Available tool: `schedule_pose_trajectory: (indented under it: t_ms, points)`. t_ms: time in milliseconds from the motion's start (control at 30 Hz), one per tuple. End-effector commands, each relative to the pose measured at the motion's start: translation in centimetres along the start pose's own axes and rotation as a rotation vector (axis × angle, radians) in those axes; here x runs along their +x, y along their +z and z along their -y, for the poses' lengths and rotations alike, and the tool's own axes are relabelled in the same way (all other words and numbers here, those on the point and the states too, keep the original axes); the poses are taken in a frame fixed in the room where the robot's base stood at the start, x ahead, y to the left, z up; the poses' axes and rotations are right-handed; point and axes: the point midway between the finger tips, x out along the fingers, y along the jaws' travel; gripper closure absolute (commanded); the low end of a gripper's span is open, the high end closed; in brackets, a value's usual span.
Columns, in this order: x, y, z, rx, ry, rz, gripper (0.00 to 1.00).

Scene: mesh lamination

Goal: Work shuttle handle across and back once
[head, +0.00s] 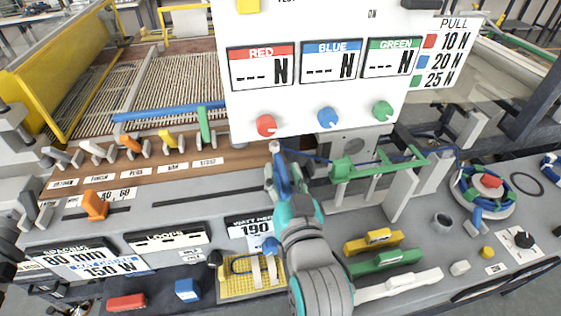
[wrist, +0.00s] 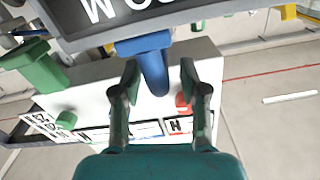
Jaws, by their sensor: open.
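No part is clearly labelled as the shuttle handle, so I cannot tell which one it is. An orange handle (head: 95,205) stands in a slot at the left of the grey bench. My gripper (head: 277,152) is above the middle of the bench, in front of the white display panel (head: 320,60). In the wrist view my gripper (wrist: 158,74) is open, its two fingers apart. A blue rounded part (wrist: 153,68) shows between and beyond the fingertips; contact cannot be told. A green part (wrist: 35,68) is at the left there.
Red (head: 266,125), blue (head: 328,117) and green (head: 382,110) knobs line the panel's lower edge. A green frame (head: 375,169) stands right of my gripper. A blue cord coil (head: 483,192) lies further right. A yellow tray (head: 238,287) and coloured blocks occupy the front.

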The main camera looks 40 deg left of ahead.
Motion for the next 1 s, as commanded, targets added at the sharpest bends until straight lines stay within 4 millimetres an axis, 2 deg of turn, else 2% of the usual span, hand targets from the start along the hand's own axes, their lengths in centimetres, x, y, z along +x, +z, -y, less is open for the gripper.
schedule_pose_trajectory:
  t_ms: [100,233,633,800,1000]
  points:
    - [1.7,0.0,0.0,0.0,-0.001,0.0,0.57]
    - [2.9,0.0,0.0,-0.001,0.0,0.0,0.57]
    - [3.5,0.0,0.0,0.0,0.001,0.0,0.57]
    - [3.5,0.0,0.0,0.0,0.0,0.0,0.99]
    - [3.5,0.0,0.0,0.0,0.0,0.0,1.0]
